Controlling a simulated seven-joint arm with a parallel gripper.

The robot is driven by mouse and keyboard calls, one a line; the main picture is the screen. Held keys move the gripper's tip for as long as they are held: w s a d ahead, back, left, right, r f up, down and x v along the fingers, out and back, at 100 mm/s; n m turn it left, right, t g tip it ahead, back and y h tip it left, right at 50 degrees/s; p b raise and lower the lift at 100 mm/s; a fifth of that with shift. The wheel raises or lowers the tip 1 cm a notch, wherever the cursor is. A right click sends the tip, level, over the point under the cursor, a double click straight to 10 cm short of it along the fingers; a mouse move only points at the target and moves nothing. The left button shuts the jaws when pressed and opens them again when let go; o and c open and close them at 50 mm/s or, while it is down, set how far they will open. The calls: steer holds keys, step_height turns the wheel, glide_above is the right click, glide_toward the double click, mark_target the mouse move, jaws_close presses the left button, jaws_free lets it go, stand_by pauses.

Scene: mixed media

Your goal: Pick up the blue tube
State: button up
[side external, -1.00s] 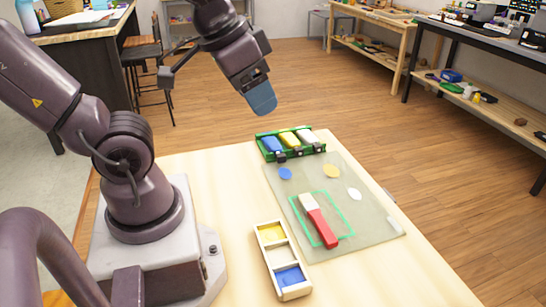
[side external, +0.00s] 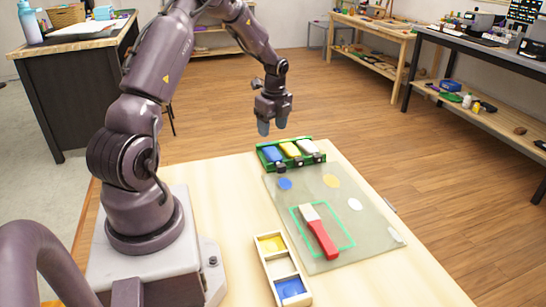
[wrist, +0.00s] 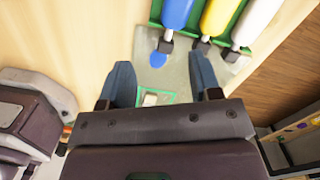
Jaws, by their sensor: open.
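The blue tube (side external: 273,155) lies in a green rack (side external: 318,157) at the far end of the table, left of a yellow tube (side external: 290,149) and a white tube (side external: 307,147). It has a dark cap at its near end. In the wrist view the blue tube (wrist: 177,14) is at the top, beyond my fingertips. My gripper (side external: 273,128) points down above the rack, apart from the tubes, with blue fingers spread and nothing between them. In the wrist view my gripper (wrist: 163,72) also shows open.
A grey-green mat (side external: 335,245) carries blue, yellow and white paint spots and a red-handled scraper (side external: 322,238) inside a green outline. A wooden tray (side external: 262,262) with yellow, white and blue compartments stands left of the mat. The table's near right is bare.

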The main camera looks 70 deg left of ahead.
mark_target(275, 155)
steer(key=f+m, duration=0.1)
steer(key=f, duration=0.3)
steer(key=w+a+f+m, duration=0.1)
steer(key=f+m, duration=0.1)
steer(key=f, duration=0.2)
steer(key=a+f+m, duration=0.1)
steer(key=f+m, duration=0.1)
steer(key=f, duration=0.1)
steer(key=shift+w+a+f+y, duration=0.2)
steer(key=shift+w+f+y, duration=0.1)
steer(key=shift+f, duration=0.1)
steer(key=c, duration=0.4)
